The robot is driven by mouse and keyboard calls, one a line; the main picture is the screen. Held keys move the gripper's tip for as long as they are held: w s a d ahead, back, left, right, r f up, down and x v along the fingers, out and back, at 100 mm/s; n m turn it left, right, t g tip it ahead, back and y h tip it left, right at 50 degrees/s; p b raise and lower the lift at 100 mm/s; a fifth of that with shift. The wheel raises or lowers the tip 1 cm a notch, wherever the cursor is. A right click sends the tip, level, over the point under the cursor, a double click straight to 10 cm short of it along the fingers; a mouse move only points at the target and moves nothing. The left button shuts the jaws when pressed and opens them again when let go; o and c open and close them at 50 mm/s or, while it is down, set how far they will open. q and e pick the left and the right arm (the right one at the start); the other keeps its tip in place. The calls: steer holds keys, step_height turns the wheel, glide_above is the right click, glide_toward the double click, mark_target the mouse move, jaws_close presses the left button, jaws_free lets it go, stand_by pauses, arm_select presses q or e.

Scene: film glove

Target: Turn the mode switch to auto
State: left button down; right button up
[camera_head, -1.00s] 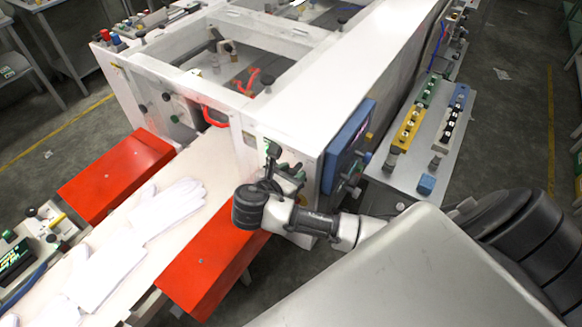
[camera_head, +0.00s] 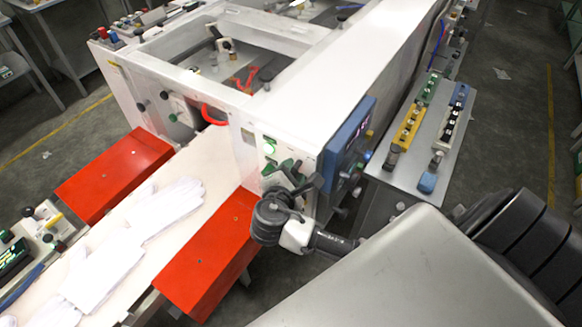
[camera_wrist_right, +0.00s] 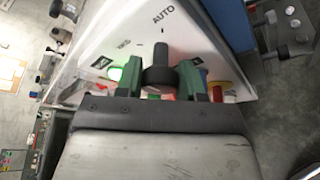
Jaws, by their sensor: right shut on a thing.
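The mode switch (camera_wrist_right: 158,76) is a dark knob on the white end panel of the machine, with an AUTO label (camera_wrist_right: 163,15) above it in the right wrist view. Another label stands to the upper left of the knob. My right gripper (camera_wrist_right: 161,82) is shut on the knob, with a green finger on each side. In the head view my right gripper (camera_head: 287,174) is at the machine's front corner and hides the switch. My left gripper is not in view.
A green lamp (camera_head: 268,148) glows on the panel, left of the switch. A blue control box (camera_head: 350,132) stands to its right. A red guard (camera_head: 208,255) and a pale belt with white gloves (camera_head: 160,211) lie at the lower left.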

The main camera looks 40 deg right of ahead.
steer(key=shift+f+m+t+b, duration=0.25)
steer(key=shift+m+t+b, duration=0.05)
steer(key=shift+m+b, duration=0.1)
steer(key=m+t+b, duration=0.1)
steer(key=m+b, duration=0.1)
steer(key=b, duration=0.1)
steer(key=m+t+h+b, duration=0.1)
steer(key=m+b, duration=0.1)
steer(key=b, duration=0.1)
steer(key=shift+f+m+b, duration=0.15)
steer(key=shift+m+b, duration=0.15)
steer(key=shift+b, duration=0.1)
steer(key=shift+r+m+t+b, duration=0.2)
steer(key=shift+m+t+b, duration=0.1)
steer(key=shift+m+b, duration=0.7)
steer(key=o, duration=0.9)
steer(key=shift+s, duration=0.1)
steer(key=b+v, duration=0.3)
steer(key=v, duration=0.7)
steer(key=shift+s+a+b, duration=0.2)
steer(key=shift+a+b, duration=0.15)
steer(key=shift+b, duration=0.05)
